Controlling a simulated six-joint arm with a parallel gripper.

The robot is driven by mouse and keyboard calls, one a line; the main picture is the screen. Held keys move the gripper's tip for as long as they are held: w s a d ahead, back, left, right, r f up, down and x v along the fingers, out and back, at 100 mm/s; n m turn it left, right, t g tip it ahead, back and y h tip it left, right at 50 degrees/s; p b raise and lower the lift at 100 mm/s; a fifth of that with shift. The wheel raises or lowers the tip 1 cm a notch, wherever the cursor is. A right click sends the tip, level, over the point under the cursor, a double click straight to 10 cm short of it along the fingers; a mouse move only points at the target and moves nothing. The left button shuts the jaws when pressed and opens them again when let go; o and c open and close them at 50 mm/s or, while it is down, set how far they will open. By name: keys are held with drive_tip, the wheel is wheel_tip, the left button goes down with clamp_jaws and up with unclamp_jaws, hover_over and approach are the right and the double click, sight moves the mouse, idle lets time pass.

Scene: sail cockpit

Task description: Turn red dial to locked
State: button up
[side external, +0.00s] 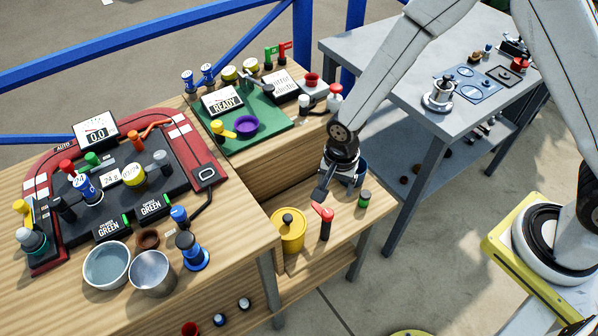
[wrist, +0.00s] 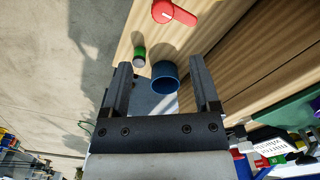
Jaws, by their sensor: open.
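A red dial with a pointed handle (side external: 324,213) stands on a dark post near the front of the lower wooden bench in the side view. In the wrist view the red dial (wrist: 172,13) shows a white line on its top and is partly cut off by the upper edge. My gripper (side external: 336,186) points down just behind the dial in the side view, apart from it. In the wrist view my gripper (wrist: 160,75) has its fingers spread wide and holds nothing. I cannot read any locked mark.
A blue cup (wrist: 165,78) shows between my fingers in the wrist view; whether they touch it is unclear. A raised control console (side external: 40,262) fills the left bench.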

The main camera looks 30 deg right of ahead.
sight(328, 213)
drive_tip(key=shift+a+f+m, duration=0.5)
drive_tip(key=shift+a+f, duration=0.15)
drive_tip(key=shift+f, duration=0.3)
drive_tip(key=shift+f, duration=3.85)
clamp_jaws()
